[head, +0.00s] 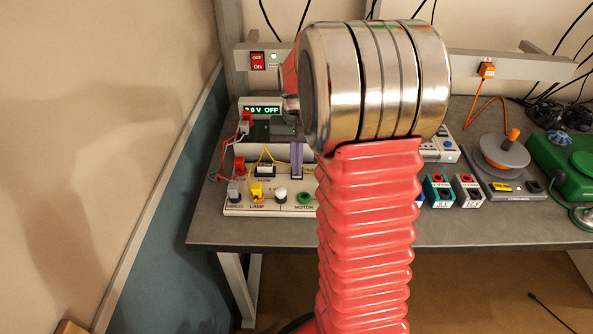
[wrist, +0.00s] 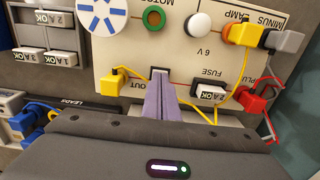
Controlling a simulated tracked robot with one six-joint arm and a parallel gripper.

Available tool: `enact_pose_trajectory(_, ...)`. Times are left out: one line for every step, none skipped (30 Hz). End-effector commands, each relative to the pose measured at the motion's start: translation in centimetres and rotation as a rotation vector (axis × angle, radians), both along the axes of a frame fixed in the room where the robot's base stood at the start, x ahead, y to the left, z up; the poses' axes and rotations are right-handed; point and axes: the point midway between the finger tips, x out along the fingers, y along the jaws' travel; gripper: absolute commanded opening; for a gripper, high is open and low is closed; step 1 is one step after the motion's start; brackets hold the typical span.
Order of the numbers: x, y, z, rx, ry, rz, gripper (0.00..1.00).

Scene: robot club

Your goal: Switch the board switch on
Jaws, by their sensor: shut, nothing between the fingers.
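The cream circuit board (head: 262,209) lies on the grey bench, and it fills much of the wrist view (wrist: 190,60). In the head view my gripper (head: 297,177) is over the board's rear middle. Whether the tips touch is unclear. The white lamp (wrist: 198,25) looks unlit. The fuse (wrist: 210,92) sits right of my fingers in the wrist view.
Yellow and red plugs with loose leads stand close by, including a yellow plug (wrist: 112,82) left of my fingers. A red rocker (head: 257,61) is on the rail. My arm hides the bench middle in the head view.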

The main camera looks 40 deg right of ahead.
Motion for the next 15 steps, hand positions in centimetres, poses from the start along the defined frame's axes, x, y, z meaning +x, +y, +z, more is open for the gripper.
enact_pose_trajectory(0.1,0.0,0.4,-0.002,-0.002,0.000,0.00)
enact_pose_trajectory(0.1,0.0,0.5,-0.001,-0.003,0.000,0.00)
enact_pose_trajectory(0.1,0.0,0.8,-0.002,-0.002,0.000,0.00)
enact_pose_trajectory(0.0,0.0,1.0,-0.002,-0.002,0.000,0.00)
enact_pose_trajectory(0.0,0.0,1.1,-0.001,-0.002,0.000,0.00)
enact_pose_trajectory(0.0,0.0,1.4,-0.002,-0.002,0.000,0.00)
enact_pose_trajectory(0.0,0.0,1.5,-0.001,-0.003,0.000,0.00)
enact_pose_trajectory(0.0,0.0,1.7,-0.001,-0.003,0.000,0.00)
enact_pose_trajectory(0.0,0.0,1.9,-0.001,-0.003,0.000,0.00)
enact_pose_trajectory(0.0,0.0,2.1,-0.001,-0.002,0.000,0.00)
enact_pose_trajectory(0.0,0.0,2.3,-0.001,-0.002,0.000,0.00)
enact_pose_trajectory(0.0,0.0,2.5,-0.001,-0.002,0.000,0.00)
enact_pose_trajectory(0.0,0.0,2.7,-0.001,-0.002,0.000,0.00)
enact_pose_trajectory(0.0,0.0,2.8,-0.001,-0.003,0.000,0.00)
enact_pose_trajectory(0.1,0.0,3.1,-0.001,-0.003,0.000,0.00)
